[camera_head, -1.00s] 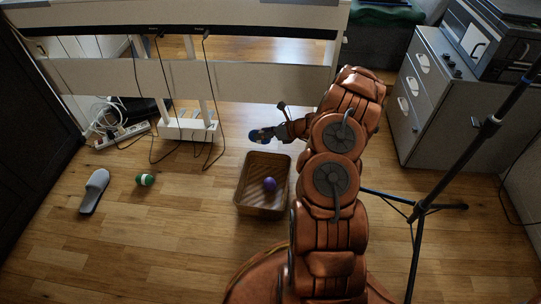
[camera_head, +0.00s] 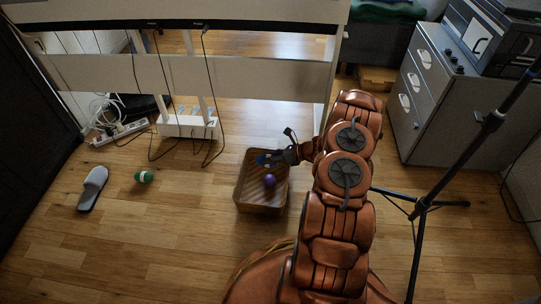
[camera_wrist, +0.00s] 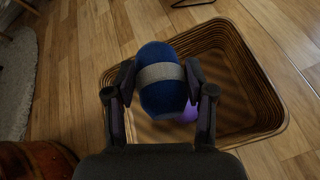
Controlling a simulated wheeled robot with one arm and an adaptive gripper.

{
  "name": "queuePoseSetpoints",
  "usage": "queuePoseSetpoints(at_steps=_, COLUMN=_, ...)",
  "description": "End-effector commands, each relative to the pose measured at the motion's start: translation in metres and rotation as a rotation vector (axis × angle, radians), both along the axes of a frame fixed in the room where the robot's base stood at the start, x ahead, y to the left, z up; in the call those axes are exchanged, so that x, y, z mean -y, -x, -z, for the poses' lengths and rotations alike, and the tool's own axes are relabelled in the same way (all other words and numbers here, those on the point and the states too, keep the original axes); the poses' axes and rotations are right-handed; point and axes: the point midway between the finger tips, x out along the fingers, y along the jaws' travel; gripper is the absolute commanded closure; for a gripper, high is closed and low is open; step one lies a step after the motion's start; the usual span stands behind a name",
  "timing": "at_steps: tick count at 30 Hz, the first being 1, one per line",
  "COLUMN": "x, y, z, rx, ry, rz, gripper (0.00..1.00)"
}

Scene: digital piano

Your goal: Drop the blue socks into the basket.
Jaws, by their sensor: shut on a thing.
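The blue socks, a rolled bundle with a grey band (camera_wrist: 160,75), sit between the two fingers of my gripper (camera_wrist: 160,92), which is shut on them. In the wrist view the bundle is in front of the brown basket (camera_wrist: 262,62), overlapping its left part. In the head view my gripper (camera_head: 278,157) holds the socks (camera_head: 263,160) over the far part of the basket (camera_head: 243,188). A purple ball (camera_head: 270,181) lies inside the basket and is partly hidden behind the socks and a finger in the wrist view (camera_wrist: 187,114).
A green and white roll (camera_head: 144,177) and a grey slipper (camera_head: 93,188) lie on the floor at left. A power strip (camera_head: 121,133) and hanging cables are by the piano stand (camera_head: 190,75). A black tripod stand (camera_head: 416,235) and a grey cabinet (camera_head: 428,115) are at right.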

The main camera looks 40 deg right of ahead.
Motion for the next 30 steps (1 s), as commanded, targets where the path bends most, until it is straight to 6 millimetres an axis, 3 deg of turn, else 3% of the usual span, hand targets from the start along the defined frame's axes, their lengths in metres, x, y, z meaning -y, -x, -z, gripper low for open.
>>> queuePoseSetpoints(at_steps=6, x=0.000, y=0.000, z=0.022, rx=0.001, ry=0.001, rz=0.000, gripper=0.78)
queuePoseSetpoints(at_steps=17, x=0.000, y=0.000, z=0.025, rx=0.001, ry=0.000, rz=0.001, gripper=0.78)
queuePoseSetpoints(at_steps=18, x=0.000, y=0.000, z=0.025, rx=0.001, ry=0.000, rz=0.000, gripper=0.42)
queuePoseSetpoints(at_steps=25, x=0.000, y=0.000, z=0.025, rx=0.001, ry=0.000, rz=0.000, gripper=0.18)
queuePoseSetpoints(at_steps=30, x=0.000, y=0.000, z=0.025, rx=0.001, ry=0.000, rz=0.000, gripper=0.17)
